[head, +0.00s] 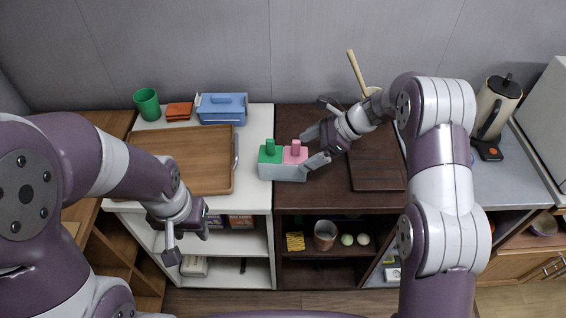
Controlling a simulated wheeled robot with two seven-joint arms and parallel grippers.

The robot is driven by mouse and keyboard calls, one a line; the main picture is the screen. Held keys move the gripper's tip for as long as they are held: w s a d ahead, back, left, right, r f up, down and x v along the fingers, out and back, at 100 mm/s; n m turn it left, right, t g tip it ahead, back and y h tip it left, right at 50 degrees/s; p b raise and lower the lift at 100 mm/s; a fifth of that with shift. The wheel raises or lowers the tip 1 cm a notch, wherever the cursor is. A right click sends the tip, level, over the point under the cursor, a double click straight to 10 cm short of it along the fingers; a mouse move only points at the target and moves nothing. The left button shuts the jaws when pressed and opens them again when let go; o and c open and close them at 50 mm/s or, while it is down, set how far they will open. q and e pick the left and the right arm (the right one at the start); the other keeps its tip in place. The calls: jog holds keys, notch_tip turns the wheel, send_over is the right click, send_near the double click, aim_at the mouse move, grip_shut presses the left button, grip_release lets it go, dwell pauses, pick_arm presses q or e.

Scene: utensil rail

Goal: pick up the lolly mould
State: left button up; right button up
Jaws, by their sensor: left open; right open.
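The lolly mould (283,171) is a small pale grey block with a green top and a pink top, each with a knob. It stands upright across the seam between the white counter and the dark brown counter. My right gripper (306,148) is open at its right side, with its fingertips close to the pink part. I cannot tell whether they touch it. My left gripper (188,245) is open and empty, in front of the white counter's front edge, far from the mould.
A wooden tray (222,176) lies left of the mould. Behind stand a green cup (147,104), orange cloths (179,112) and a blue box (222,109). A dark board (377,176) lies to the right. A kettle (497,108) stands far right. Shelves below hold small items.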

aim_at(292, 161)
jog(key=x, duration=0.2)
jog(key=p+x, duration=0.1)
jog(key=x, duration=0.3)
jog(key=shift+s, duration=0.3)
jog(key=shift+a+f, duration=0.1)
jog(key=shift+f, duration=0.05)
grip_shut()
